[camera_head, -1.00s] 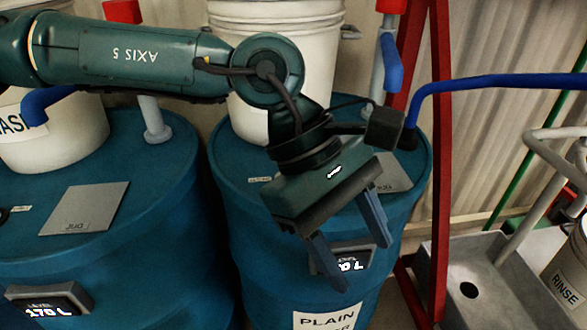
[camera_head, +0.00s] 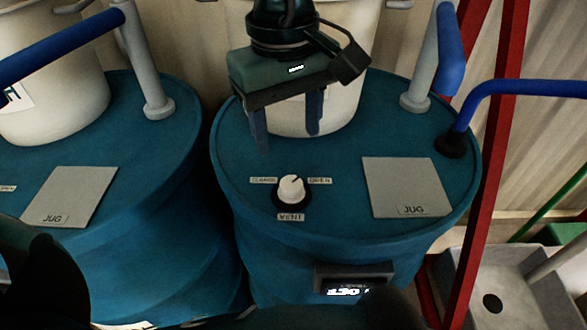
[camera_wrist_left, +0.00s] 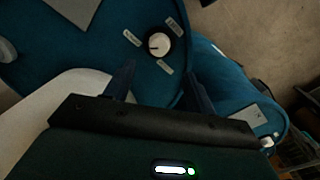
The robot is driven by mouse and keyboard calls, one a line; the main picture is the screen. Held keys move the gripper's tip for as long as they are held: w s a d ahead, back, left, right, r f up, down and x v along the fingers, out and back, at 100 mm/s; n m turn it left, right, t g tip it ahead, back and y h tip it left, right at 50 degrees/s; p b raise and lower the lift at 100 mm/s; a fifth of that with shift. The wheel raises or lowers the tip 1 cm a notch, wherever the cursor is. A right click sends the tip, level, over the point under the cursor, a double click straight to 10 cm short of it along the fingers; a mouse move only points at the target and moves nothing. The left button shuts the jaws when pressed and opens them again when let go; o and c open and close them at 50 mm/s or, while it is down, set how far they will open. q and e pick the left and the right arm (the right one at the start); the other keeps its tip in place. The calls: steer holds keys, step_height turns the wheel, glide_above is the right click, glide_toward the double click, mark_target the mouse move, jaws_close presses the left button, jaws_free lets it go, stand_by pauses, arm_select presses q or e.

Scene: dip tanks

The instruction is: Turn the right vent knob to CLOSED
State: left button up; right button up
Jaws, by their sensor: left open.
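The right vent knob (camera_head: 292,190) is a white knob on a black base, on top of the right blue drum (camera_head: 345,150). A CLOSED label (camera_head: 264,180) sits at its left, an OPEN label (camera_head: 320,180) at its right and a VENT label (camera_head: 291,217) below. Its dark mark points up and slightly right, nearer OPEN. My left gripper (camera_head: 288,141) is open and empty, fingers down, behind the knob and apart from it. In the left wrist view the knob (camera_wrist_left: 159,45) shows beyond the open fingertips (camera_wrist_left: 159,68). My right gripper is not in view.
A white bucket (camera_head: 340,100) stands behind my left gripper. A grey JUG plate (camera_head: 405,187) lies right of the knob. A grey pipe (camera_head: 418,85), a blue hose (camera_head: 520,88) and a red frame (camera_head: 490,180) border the drum. Another blue drum (camera_head: 120,240) stands left.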

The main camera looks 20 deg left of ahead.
mark_target(291, 183)
arm_select(q)
step_height(291, 183, down, 9)
steer(key=shift+w+d+f, duration=0.1)
steer(key=shift+w+f, duration=0.05)
steer(key=shift+f, duration=0.45)
steer(key=c, duration=1)
steer(key=shift+o, duration=0.2)
